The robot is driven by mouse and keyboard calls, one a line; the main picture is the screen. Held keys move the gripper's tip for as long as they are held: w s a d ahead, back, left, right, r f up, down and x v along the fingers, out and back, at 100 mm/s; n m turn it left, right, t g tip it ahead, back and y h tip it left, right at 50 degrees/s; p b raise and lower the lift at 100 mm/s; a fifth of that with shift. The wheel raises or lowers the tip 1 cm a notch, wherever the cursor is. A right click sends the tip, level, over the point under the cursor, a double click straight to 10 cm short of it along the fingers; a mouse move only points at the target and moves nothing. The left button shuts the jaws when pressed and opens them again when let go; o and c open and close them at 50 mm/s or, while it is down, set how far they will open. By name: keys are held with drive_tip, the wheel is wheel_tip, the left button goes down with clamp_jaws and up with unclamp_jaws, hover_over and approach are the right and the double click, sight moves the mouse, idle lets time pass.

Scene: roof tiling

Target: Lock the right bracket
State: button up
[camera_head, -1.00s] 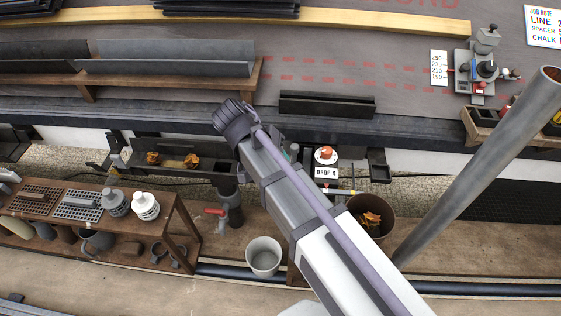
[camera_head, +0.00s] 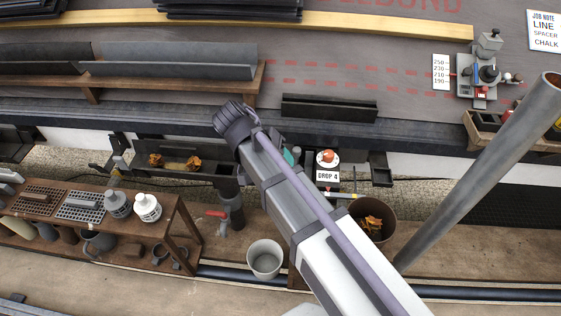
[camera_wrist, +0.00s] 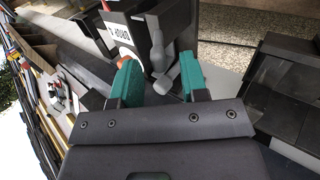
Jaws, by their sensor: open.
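My gripper (camera_wrist: 160,78) is open, with a teal finger on each side. A grey lever with a rounded end (camera_wrist: 165,80) shows between the fingertips in the wrist view. I cannot tell whether a finger touches it. The lever sits by a dark upright part, apparently the right bracket (camera_wrist: 178,20). In the head view my arm hides most of that bracket and the gripper, and only a bit of a teal finger shows. Another bracket with a grey lever (camera_head: 118,147) stands at the left end of the gutter piece.
A "DROP 4" sign (camera_head: 328,176) and a white disc with an orange-red piece (camera_head: 327,157) are right of the gripper. A brown bucket of leaves (camera_head: 369,222) and a pale bucket (camera_head: 265,259) stand below. A slanted metal pole (camera_head: 480,170) crosses the right side.

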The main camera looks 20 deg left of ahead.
drive_tip(key=p+v, duration=0.7)
drive_tip(key=v, duration=0.3)
drive_tip(key=shift+r+p, duration=0.2)
drive_tip(key=shift+p, duration=0.1)
drive_tip(key=shift+a, duration=0.1)
